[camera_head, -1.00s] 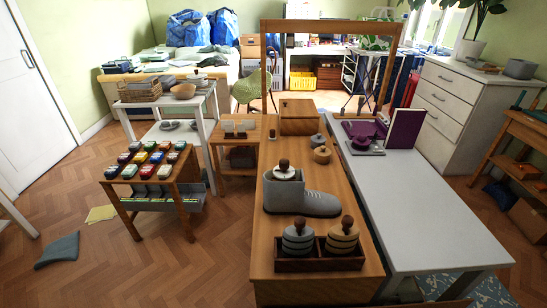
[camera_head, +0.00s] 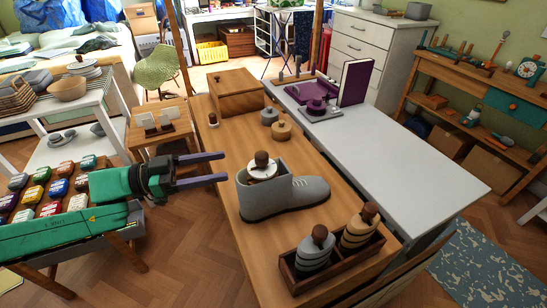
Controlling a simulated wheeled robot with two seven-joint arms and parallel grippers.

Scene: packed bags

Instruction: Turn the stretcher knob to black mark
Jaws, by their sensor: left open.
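A grey boot (camera_head: 290,197) stands on the wooden table, its toe pointing right. A white dial (camera_head: 262,173) with a brown wooden knob (camera_head: 262,160) sits in the boot's opening. A black mark on the dial is too small to make out. My left gripper (camera_head: 224,167) comes in from the left with its two dark fingers spread apart and empty. Its fingertips are left of the boot and knob in the picture, apart from them. My right gripper is out of view.
A dark wooden tray (camera_head: 332,270) with two ringed, knobbed pieces stands nearer on the table (camera_head: 225,150). Behind the boot are a small grey pot (camera_head: 269,116), a round wooden piece (camera_head: 281,131) and a wooden box (camera_head: 237,93). The white tabletop (camera_head: 400,165) at right is mostly bare.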

